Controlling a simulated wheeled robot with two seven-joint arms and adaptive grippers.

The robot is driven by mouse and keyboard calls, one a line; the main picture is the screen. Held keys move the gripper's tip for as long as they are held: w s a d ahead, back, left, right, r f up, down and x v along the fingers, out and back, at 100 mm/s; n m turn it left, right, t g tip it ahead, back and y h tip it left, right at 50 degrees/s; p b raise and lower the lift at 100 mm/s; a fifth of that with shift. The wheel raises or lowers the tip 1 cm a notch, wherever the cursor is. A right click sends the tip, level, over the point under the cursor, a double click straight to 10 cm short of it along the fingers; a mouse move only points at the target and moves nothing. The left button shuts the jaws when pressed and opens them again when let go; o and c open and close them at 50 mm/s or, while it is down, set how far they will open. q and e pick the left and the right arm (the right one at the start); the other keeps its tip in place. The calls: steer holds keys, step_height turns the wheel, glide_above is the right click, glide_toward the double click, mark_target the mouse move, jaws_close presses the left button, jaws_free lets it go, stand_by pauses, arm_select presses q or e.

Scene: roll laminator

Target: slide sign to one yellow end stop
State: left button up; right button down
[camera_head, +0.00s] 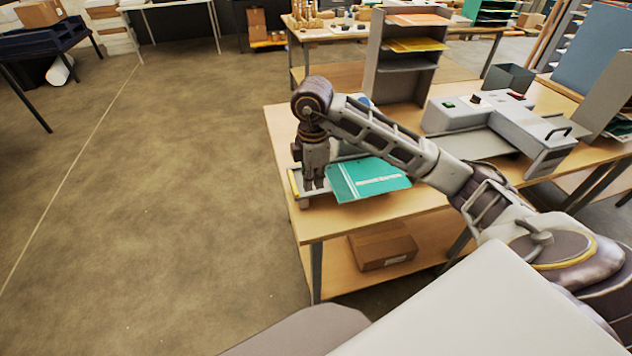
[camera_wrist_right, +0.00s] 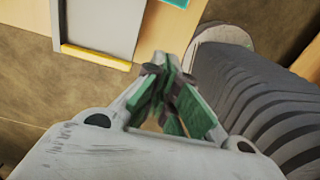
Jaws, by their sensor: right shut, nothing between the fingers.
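The teal sign (camera_head: 370,181) with white lettering lies on a light grey tray at the near left part of the wooden table. A yellow end stop (camera_head: 293,183) runs along the tray's left end, with a gap between it and the sign. My right gripper (camera_head: 314,186) points down between the yellow stop and the sign's left edge, shut and empty. In the right wrist view its closed fingertips (camera_wrist_right: 166,72) show beside the yellow stop (camera_wrist_right: 95,57), and a sliver of the sign (camera_wrist_right: 176,3) shows at the top. I cannot tell whether the fingers touch anything. My left gripper is out of view.
A grey shelf rack (camera_head: 377,60) stands behind my right arm, and the grey laminator (camera_head: 490,122) stands to the right on the same table. A cardboard box (camera_head: 383,246) sits on the lower shelf.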

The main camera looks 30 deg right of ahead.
mark_target(338, 198)
step_height(338, 198, down, 9)
steer(key=shift+r+p, duration=0.15)
steer(key=shift+p, duration=0.25)
steer(key=shift+d, duration=0.3)
steer(key=shift+s+d+p, duration=0.2)
steer(key=shift+d+p, duration=0.1)
steer(key=shift+d, duration=0.55)
steer(key=shift+s+d+p, duration=0.2)
steer(key=shift+d+p, duration=0.1)
steer(key=shift+d, duration=0.5)
steer(key=shift+d, duration=0.1)
steer(key=shift+s+d+b, duration=0.2)
steer(key=shift+d+b, duration=0.05)
steer(key=shift+d, duration=0.55)
steer(key=shift+s+d+b, duration=0.15)
steer(key=shift+d+b, duration=0.05)
steer(key=shift+d, duration=0.6)
steer(key=shift+f, duration=0.2)
